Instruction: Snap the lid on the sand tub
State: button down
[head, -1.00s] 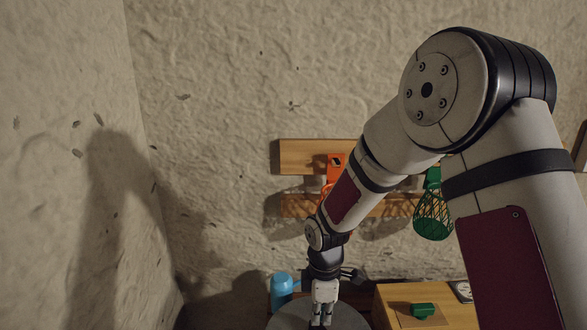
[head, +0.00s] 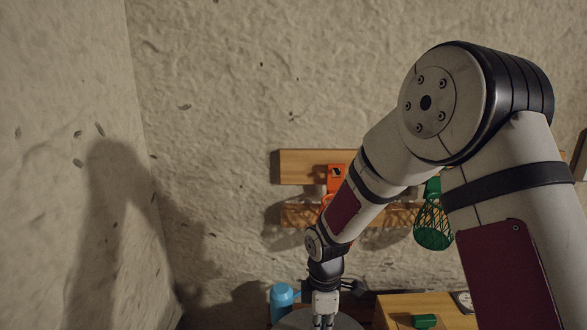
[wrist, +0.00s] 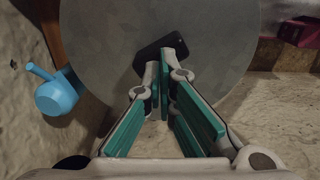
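I cannot make out the sand tub or its lid in either view. My gripper (wrist: 163,72) points down over a grey round tabletop (wrist: 95,30). Its teal-padded fingers come close together at the tips. In the wrist view the tips overlap a flat black object (wrist: 178,46); I cannot tell whether they touch or hold it. In the head view my gripper (head: 323,323) is at the bottom edge, small and partly cut off, over the same round tabletop (head: 290,322).
A blue handled vessel (head: 281,302) stands left of the round table; the wrist view shows it too (wrist: 57,96). A wooden surface (head: 455,316) with a green object (head: 424,321) is at right. An orange object (head: 336,175) and green basket (head: 432,228) hang on wooden wall rails (head: 305,165).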

jog(key=shift+f+b, duration=0.3)
jog(key=shift+f, duration=0.7)
dwell(0.3)
dwell(0.5)
jog(key=shift+r+p, duration=0.95)
jog(key=shift+r, duration=2.6)
